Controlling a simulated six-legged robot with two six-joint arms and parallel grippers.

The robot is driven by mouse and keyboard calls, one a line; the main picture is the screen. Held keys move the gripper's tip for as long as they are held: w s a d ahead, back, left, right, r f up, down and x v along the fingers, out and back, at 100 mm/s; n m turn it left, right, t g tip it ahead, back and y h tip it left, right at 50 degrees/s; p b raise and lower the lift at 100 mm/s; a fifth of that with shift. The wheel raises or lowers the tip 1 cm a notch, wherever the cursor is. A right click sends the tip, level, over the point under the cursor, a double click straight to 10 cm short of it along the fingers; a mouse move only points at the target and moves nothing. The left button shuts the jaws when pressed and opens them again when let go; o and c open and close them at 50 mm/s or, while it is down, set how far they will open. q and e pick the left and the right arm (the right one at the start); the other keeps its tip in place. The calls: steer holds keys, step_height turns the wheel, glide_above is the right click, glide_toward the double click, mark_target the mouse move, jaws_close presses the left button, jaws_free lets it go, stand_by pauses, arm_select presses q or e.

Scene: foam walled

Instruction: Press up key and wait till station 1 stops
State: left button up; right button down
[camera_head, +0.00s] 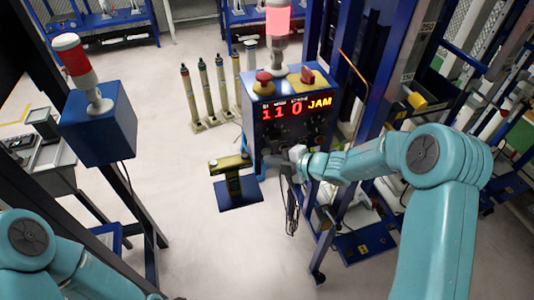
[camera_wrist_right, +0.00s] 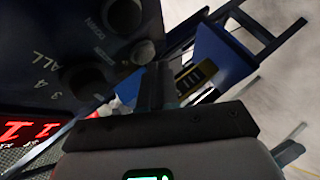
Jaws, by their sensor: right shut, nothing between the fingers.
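The blue control box (camera_head: 290,110) stands in the middle of the head view. Its red display (camera_head: 297,107) reads about "110 JAM", and dark round keys sit below it. In the right wrist view, the dark panel (camera_wrist_right: 50,60) shows large round knobs or keys and the markings "3 4" and "ALL"; I cannot tell which key is up. My right gripper (camera_head: 275,158) is shut and empty at the lower front of the box, close to the panel; contact is unclear. It also shows in the right wrist view (camera_wrist_right: 160,85). My left gripper is out of view; only its arm shows.
A red mushroom button (camera_head: 264,78) and a red switch (camera_head: 307,75) sit on top of the box. A lit red lamp (camera_head: 278,22) stands behind. A yellow-and-black stand (camera_head: 231,170) is left of the box. A blue box with lamp (camera_head: 98,122) stands at left. Open floor lies in front.

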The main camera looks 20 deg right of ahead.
steer(key=shift+w, duration=0.5)
stand_by(0.7)
stand_by(0.3)
steer(key=shift+s+b, duration=0.5)
steer(key=shift+s, duration=0.45)
steer(key=s+b, duration=0.2)
steer(key=s, duration=0.3)
steer(key=shift+d+b, duration=0.1)
steer(key=shift+b, duration=0.3)
